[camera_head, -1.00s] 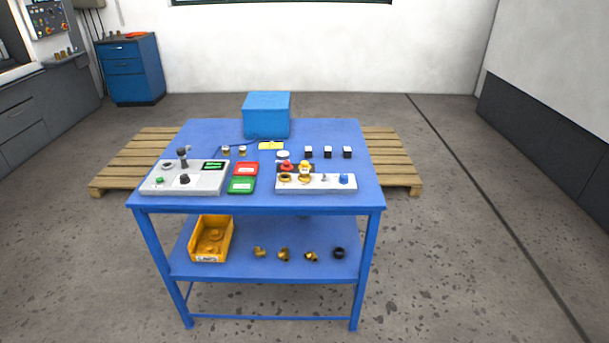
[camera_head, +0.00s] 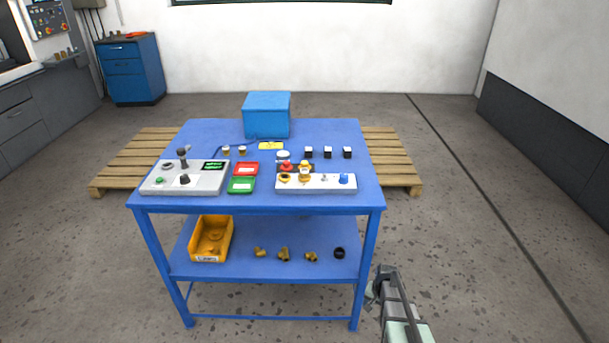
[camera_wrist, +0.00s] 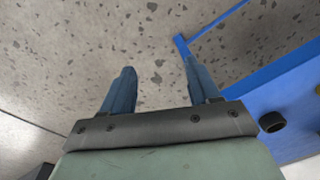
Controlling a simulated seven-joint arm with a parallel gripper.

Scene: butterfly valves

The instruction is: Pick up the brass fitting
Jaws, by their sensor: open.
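Several small brass fittings stand in a row on the lower shelf of the blue table: a left one (camera_head: 260,252), a middle one (camera_head: 284,254) and a right one (camera_head: 311,256). Which of them the task means, I cannot tell. My gripper (camera_head: 378,287) is at the lower right in the head view, beside the table's front right leg and apart from the fittings. In the wrist view my gripper (camera_wrist: 158,85) is open and empty, with its two fingers apart over the speckled floor.
A black ring (camera_head: 339,253) sits at the right of the row; it also shows in the wrist view (camera_wrist: 272,122). A yellow bin (camera_head: 196,240) stands at the shelf's left. The blue tabletop (camera_head: 262,203) with control boxes is above.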

